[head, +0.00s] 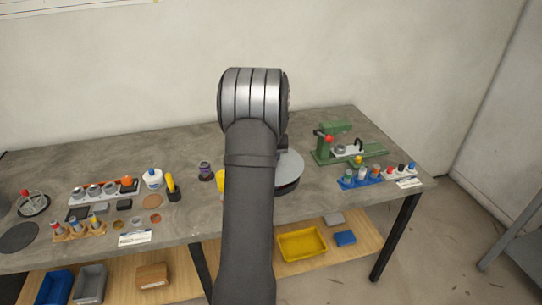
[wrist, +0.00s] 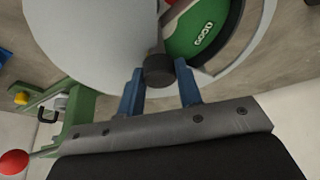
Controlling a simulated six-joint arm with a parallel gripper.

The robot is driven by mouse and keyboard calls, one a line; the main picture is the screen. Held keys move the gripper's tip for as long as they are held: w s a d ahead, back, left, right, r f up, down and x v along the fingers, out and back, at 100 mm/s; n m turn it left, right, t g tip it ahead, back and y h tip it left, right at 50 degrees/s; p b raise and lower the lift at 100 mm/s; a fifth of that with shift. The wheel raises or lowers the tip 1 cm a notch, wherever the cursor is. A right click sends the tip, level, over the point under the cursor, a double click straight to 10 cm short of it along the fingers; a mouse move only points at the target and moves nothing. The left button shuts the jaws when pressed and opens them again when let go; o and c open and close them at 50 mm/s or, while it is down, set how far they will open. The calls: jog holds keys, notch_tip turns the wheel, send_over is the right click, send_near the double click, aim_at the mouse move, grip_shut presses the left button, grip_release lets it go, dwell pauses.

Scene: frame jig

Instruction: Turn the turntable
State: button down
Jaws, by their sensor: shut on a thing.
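The turntable (head: 288,167) is a round grey disc on the bench, partly hidden behind my arm in the head view. In the wrist view its grey surface (wrist: 90,40) fills the upper left, with a green sector (wrist: 205,28) marked "GOOD" at the upper right. A dark round knob (wrist: 158,70) stands at the turntable. My gripper (wrist: 160,82) has its two blue fingers on either side of the knob and is shut on it. In the head view my arm hides the gripper.
A green clamp fixture (head: 330,150) with a red ball stands right of the turntable, behind a blue rack (head: 360,180) of several small pieces. Bare bench lies along the back.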

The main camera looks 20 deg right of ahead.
jog(key=shift+d+n+y, duration=0.15)
jog(key=shift+n+y, duration=0.75)
jog(key=shift+n, duration=1.3)
jog(key=shift+n+y, duration=0.6)
jog(key=shift+n, duration=1.1)
jog(key=shift+n+g, duration=0.3)
jog(key=shift+n, duration=0.2)
jog(key=c, duration=1)
grip_release()
jog(key=v, duration=1.7)
jog(key=shift+s+d+r, duration=0.1)
jog(key=shift+d, duration=0.3)
